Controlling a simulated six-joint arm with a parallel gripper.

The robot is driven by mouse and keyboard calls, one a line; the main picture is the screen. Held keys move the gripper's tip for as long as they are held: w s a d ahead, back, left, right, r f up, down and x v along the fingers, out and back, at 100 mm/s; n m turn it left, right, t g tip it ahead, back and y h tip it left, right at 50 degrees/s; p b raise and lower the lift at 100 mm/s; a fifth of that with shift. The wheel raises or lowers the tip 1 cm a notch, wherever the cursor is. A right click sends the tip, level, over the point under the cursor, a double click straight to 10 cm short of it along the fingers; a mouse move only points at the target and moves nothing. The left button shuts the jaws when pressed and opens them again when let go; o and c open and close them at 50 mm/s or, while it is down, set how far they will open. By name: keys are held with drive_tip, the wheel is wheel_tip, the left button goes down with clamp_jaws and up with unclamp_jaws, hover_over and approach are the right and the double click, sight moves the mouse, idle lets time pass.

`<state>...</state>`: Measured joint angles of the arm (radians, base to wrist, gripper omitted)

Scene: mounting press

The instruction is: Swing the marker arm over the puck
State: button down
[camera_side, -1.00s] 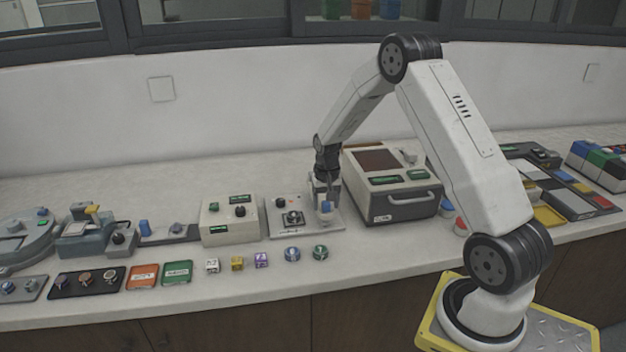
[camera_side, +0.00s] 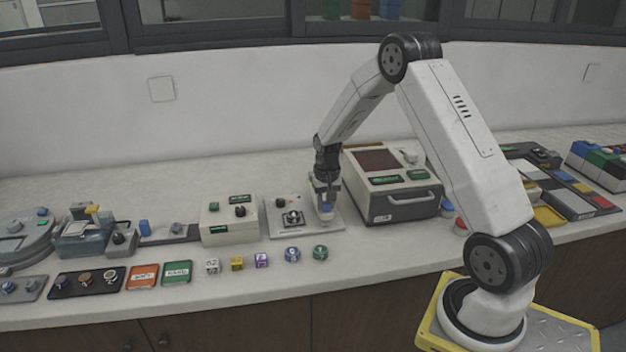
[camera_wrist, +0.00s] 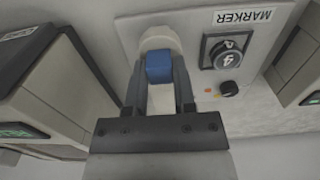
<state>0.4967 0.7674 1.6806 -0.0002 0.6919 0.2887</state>
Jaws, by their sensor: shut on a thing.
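The marker station is a pale plate (camera_side: 280,229) on the bench, labelled MARKER in the wrist view (camera_wrist: 244,16). A round puck (camera_side: 292,218) sits on it in a dark ring; the wrist view shows it with a light mark on its top (camera_wrist: 228,58). The marker arm is a cream piece with a blue block (camera_wrist: 159,66) at its end, to the left of the puck in the wrist view and apart from it. My gripper (camera_wrist: 160,88) is shut on the blue block. In the side view my gripper (camera_side: 326,206) points down at the plate's right part and hides most of the block.
A box with a dark top and front handle (camera_side: 400,207) stands close on the right. A cream control box (camera_side: 229,220) stands to the left. Small cubes and two round pucks (camera_side: 306,253) lie along the front. A black knob (camera_wrist: 229,88) is on the plate.

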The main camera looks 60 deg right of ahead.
sight(301, 223)
drive_tip(key=shift+w+a, duration=0.1)
idle(0.8)
drive_tip(key=shift+w+a+m, duration=0.5)
drive_tip(key=shift+w+m, duration=0.05)
drive_tip(key=shift+m, duration=0.35)
drive_tip(key=w+m, duration=0.1)
drive_tip(key=w+a+m, duration=0.1)
drive_tip(key=m, duration=0.1)
drive_tip(key=shift+w+a, duration=0.2)
drive_tip(key=shift+w, duration=0.1)
drive_tip(key=shift+w+a+m, duration=0.15)
drive_tip(key=shift+w+m, duration=0.45)
drive_tip(key=shift+w+a+m, duration=0.15)
drive_tip(key=shift+w+m, duration=0.4)
drive_tip(key=shift+m, duration=0.05)
drive_tip(key=shift+w+m, duration=1.4)
drive_tip(key=shift+m, duration=0.1)
drive_tip(key=shift+c, duration=2.2)
unclamp_jaws()
wheel_tip(301, 223, up, 8)
